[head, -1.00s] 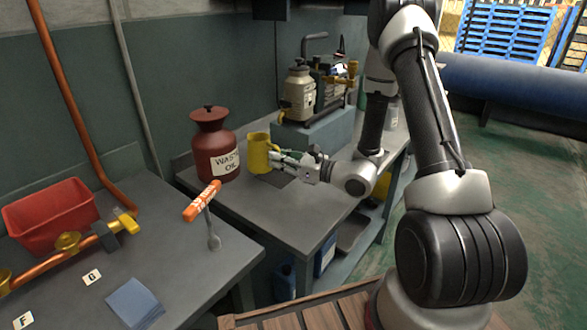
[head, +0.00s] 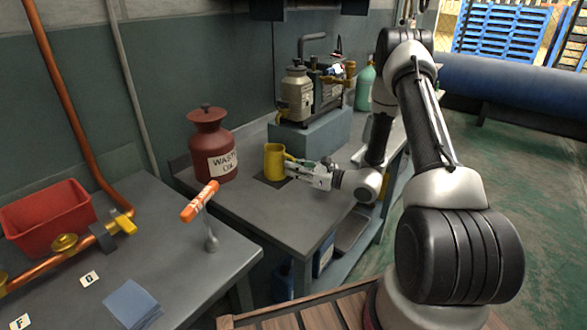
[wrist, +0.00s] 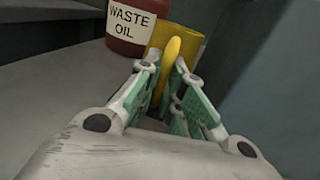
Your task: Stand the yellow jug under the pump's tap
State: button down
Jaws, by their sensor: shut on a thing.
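The yellow jug (head: 274,161) is upright at the bench, just right of the waste oil can, above or on a dark square patch (head: 270,182); I cannot tell whether its base touches. My gripper (head: 293,168) is shut on the jug's handle from the right. In the wrist view the handle (wrist: 172,62) sits between the fingers (wrist: 168,85), with the jug body (wrist: 187,45) beyond. The pump (head: 298,92) stands on a grey-blue block (head: 315,132) behind and right of the jug.
The dark red waste oil can (head: 211,145) stands close left of the jug; it also shows in the wrist view (wrist: 125,45). An orange-handled tool (head: 199,202) stands at the front left. A green bottle (head: 365,88) is at the back right. The bench front (head: 290,225) is clear.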

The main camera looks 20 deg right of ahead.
jog(key=shift+f, duration=0.1)
jog(key=c, duration=1.5)
grip_release()
jog(key=shift+c, duration=0.2)
